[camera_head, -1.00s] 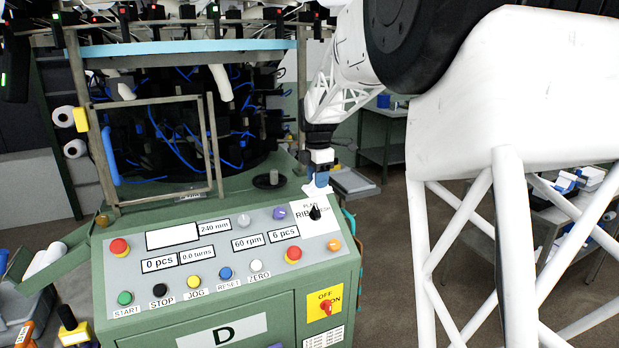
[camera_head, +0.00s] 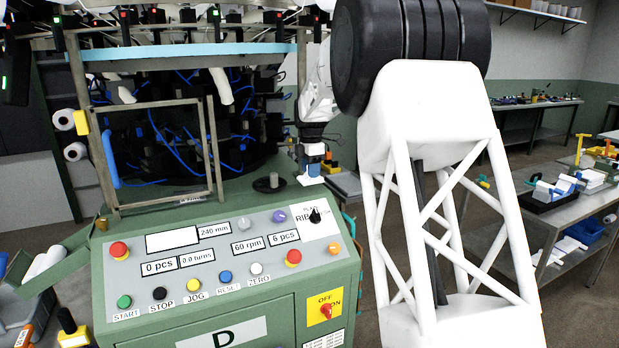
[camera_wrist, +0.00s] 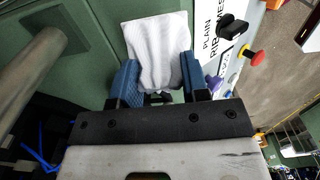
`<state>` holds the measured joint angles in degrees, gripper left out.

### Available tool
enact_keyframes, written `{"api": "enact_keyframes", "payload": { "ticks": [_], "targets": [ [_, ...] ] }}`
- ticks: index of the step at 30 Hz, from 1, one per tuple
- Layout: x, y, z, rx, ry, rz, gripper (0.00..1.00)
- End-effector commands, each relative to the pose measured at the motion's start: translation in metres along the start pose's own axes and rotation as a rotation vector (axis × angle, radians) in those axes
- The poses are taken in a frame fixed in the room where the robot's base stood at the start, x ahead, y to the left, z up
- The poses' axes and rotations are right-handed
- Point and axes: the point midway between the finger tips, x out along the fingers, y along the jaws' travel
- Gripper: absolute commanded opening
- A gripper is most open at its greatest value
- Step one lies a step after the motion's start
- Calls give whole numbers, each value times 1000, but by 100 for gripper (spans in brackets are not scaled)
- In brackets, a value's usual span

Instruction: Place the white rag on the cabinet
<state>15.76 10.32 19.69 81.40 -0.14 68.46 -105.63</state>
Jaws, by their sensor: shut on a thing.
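The white rag (camera_head: 309,180) is in my gripper (camera_head: 313,161), over the back right part of the green cabinet (camera_head: 268,309) with the control panel. In the wrist view, the blue fingers of my gripper (camera_wrist: 158,82) are shut on the near end of the rag (camera_wrist: 156,45), and the rest of it spreads out beyond them. The cabinet's green top (camera_wrist: 82,70) lies below and to the left of it. I cannot tell whether the rag touches the top. My arm link covers part of the area to the right.
A selector knob (camera_head: 314,215) and a purple knob (camera_head: 279,215) stand on the panel close to the rag. The framed guard (camera_head: 160,150) is further left. The green top between has free room.

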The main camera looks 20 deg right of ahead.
Motion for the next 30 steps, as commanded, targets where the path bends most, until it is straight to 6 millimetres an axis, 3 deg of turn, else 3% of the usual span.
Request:
{"api": "enact_keyframes", "payload": {
  "ticks": [7, 20, 30],
  "targets": [
    [2, 20, 5, 0, 0, 0, 7],
    [2, 22, 6, 0, 0, 0, 7],
    [31, 22, 6, 0, 0, -1, 7]
  ]
}}
